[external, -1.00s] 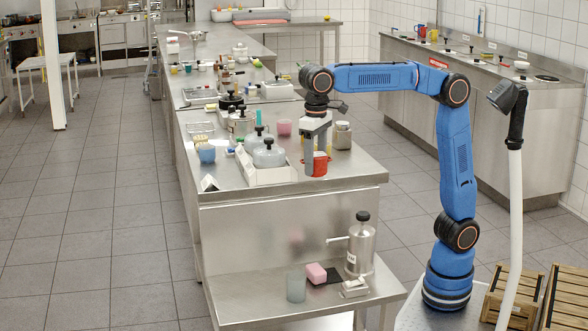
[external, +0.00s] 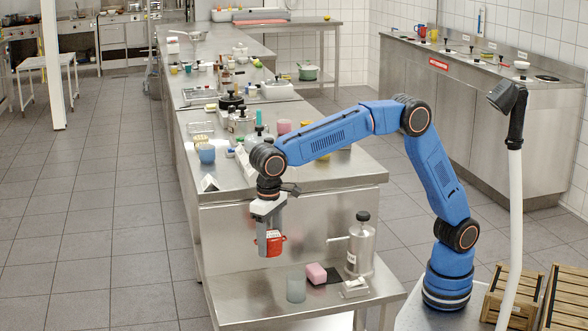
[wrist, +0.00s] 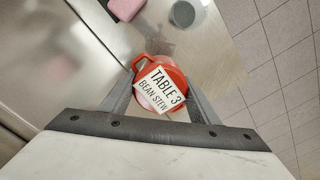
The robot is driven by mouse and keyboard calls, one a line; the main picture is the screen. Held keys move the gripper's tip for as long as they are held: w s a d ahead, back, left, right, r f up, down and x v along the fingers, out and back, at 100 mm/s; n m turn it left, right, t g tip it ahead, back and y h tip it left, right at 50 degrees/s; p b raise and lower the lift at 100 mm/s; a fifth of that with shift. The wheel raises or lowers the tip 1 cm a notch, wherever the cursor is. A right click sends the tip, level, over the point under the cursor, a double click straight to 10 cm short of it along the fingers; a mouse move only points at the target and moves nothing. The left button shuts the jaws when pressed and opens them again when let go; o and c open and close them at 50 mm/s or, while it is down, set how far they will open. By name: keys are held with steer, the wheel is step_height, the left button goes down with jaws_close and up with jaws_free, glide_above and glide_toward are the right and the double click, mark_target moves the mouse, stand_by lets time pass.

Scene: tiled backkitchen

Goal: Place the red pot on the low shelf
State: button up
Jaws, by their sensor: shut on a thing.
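The red pot (external: 271,245) hangs in my gripper (external: 269,240), in the air above the left part of the low shelf (external: 240,294). In the wrist view the red pot (wrist: 178,67) sits between the two fingers of my gripper (wrist: 163,90). A white card on it reads "TABLE 3 BEAN STEW". My gripper is shut on the pot. The shelf's left end, below and behind the pot, looks bare.
The counter (external: 330,178) edge lies above and behind the shelf.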

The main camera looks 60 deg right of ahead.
steer(key=shift+a+f, duration=0.2)
steer(key=shift+f, duration=0.2)
steer(key=shift+w+f, duration=0.1)
steer(key=shift+f, duration=4.85)
steer(key=shift+f, duration=0.15)
steer(key=o, duration=1.3)
step_height(320, 180, up, 12)
steer(key=shift+r, duration=0.2)
